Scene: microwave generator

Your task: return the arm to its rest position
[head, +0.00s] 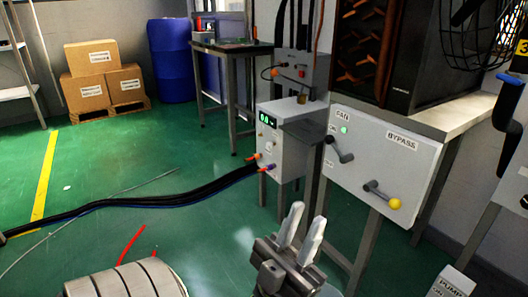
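My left gripper (307,236) is at the bottom middle of the head view, its two pale fingers pointing up and apart with a gap between them. Nothing shows between the fingers. It is in front of and below the grey panel (370,165) marked BYPASS, and apart from it in the picture. My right gripper is not in view.
The panel carries a black lever (339,150) and a yellow-knobbed lever (384,197). A grey box with a green display (268,121) stands left of it. Black cables (150,198) cross the green floor. Cardboard boxes (92,57) and a blue barrel (171,60) stand behind.

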